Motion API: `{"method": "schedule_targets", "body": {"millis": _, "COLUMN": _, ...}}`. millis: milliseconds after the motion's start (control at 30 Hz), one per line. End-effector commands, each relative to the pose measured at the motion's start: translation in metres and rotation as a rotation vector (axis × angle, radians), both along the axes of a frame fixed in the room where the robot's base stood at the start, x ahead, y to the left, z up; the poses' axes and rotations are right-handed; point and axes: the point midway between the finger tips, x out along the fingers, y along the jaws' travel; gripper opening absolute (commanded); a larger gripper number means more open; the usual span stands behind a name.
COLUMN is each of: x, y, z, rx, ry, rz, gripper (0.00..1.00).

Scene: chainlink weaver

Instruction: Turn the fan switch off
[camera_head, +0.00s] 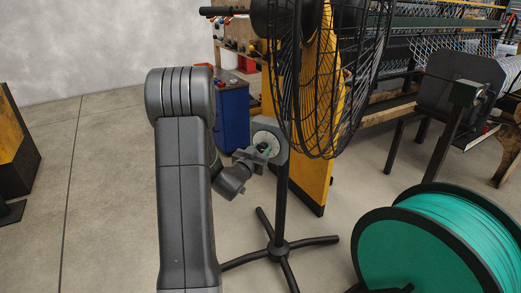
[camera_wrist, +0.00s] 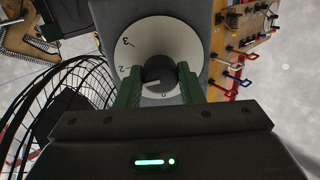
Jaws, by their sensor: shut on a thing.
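The fan switch is a dark round knob (camera_wrist: 158,80) on a pale dial (camera_wrist: 184,40) with printed numbers; a 3 and a 2 are readable at its left side. The dial sits on a grey box on the stand of the black fan (camera_head: 325,80). My gripper (camera_wrist: 158,88) has its two green fingers on either side of the knob and is shut on it. In the head view my gripper (camera_head: 264,151) reaches the dial (camera_head: 268,139) from the front. The knob's pointer is partly hidden, so its exact setting is unclear.
The fan's wire cage (camera_wrist: 75,100) is close on the left in the wrist view. A large green spool (camera_head: 420,250) stands at the lower right. A blue cabinet (camera_head: 234,118) and a yellow panel (camera_head: 315,150) stand behind.

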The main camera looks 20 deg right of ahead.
Motion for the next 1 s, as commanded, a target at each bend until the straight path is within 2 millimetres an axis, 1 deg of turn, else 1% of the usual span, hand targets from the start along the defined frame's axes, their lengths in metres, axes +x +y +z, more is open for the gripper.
{"method": "schedule_targets", "body": {"millis": 167, "x": -0.0002, "y": 0.0002, "z": 0.0026, "rx": -0.084, "ry": 0.117, "rz": 0.0, "gripper": 0.11}}
{"method": "schedule_targets", "body": {"millis": 1000, "x": 0.0, "y": 0.0006, "z": 0.0029, "rx": -0.557, "ry": 0.761, "rz": 0.001, "gripper": 0.11}}
